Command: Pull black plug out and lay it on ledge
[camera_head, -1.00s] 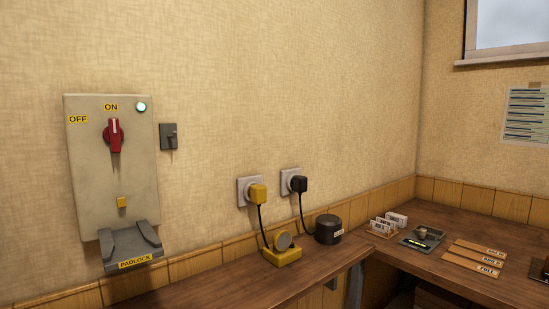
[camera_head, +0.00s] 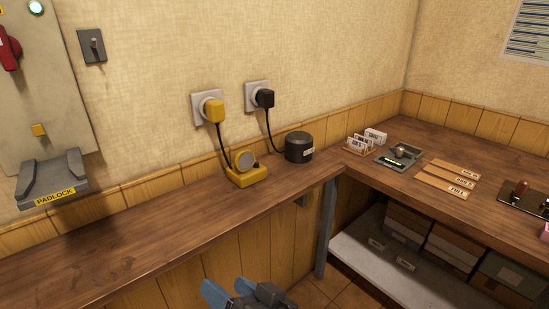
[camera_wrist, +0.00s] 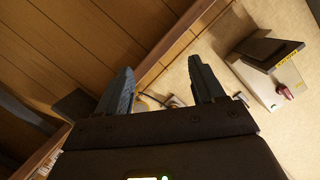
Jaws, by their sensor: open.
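The black plug (camera_head: 264,98) sits in a white wall socket (camera_head: 252,90), right of a yellow plug (camera_head: 214,111) in its own socket. A black cord runs from the black plug down to a dark round device (camera_head: 299,147) on the wooden ledge (camera_head: 150,236). My gripper (camera_head: 236,292) is at the bottom edge of the head view, low in front of the ledge and well away from the plug. In the wrist view my gripper (camera_wrist: 163,88) has its two blue-grey fingers spread apart, with nothing between them that I can make out as held.
A yellow device (camera_head: 247,176) stands on the ledge below the yellow plug. A grey panel with a padlock bracket (camera_head: 52,180) is on the left wall. Trays, cards and labelled strips (camera_head: 447,179) lie on the right counter. The ledge's left part is bare.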

